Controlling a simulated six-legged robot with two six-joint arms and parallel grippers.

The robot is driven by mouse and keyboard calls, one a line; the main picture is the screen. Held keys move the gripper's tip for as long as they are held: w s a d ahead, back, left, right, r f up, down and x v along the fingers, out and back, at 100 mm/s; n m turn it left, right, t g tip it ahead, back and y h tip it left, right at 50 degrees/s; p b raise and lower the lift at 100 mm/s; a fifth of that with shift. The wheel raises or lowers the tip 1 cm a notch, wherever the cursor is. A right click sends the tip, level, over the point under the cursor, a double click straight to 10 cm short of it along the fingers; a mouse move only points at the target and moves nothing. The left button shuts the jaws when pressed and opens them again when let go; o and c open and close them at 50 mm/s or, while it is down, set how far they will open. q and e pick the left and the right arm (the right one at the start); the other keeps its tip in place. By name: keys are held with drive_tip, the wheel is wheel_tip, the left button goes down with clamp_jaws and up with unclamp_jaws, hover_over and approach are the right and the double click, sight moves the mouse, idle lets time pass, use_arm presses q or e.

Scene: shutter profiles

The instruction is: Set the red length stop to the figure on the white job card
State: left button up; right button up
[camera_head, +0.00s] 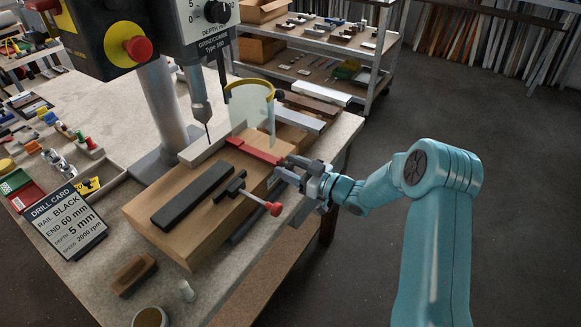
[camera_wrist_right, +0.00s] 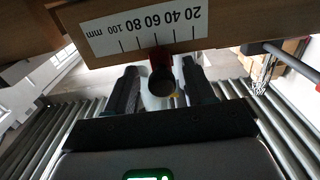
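The red length stop (camera_head: 254,151) lies across the far part of the wooden block (camera_head: 195,237); its end (camera_wrist_right: 160,62) hangs below the white scale (camera_wrist_right: 145,32) in the wrist view. It is near the 60 mark, whose tick it seems to cover. My right gripper (camera_head: 285,169) is at the stop's right end. In the wrist view, its two fingers (camera_wrist_right: 161,90) stand apart on either side of the stop, with gaps showing. My left gripper is not in view.
A black profile (camera_head: 192,196) lies on the block beside a black clamp with a red knob (camera_head: 275,208). A white profile (camera_head: 212,143) lies behind, under the drill bit (camera_head: 208,130). A brush (camera_head: 134,274) lies in front. Floor at the right is clear.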

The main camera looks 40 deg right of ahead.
drive_tip(key=shift+s, duration=0.1)
drive_tip(key=shift+s, duration=0.15)
drive_tip(key=b+v, duration=0.3)
drive_tip(key=v, duration=1.3)
drive_tip(key=shift+d, duration=0.15)
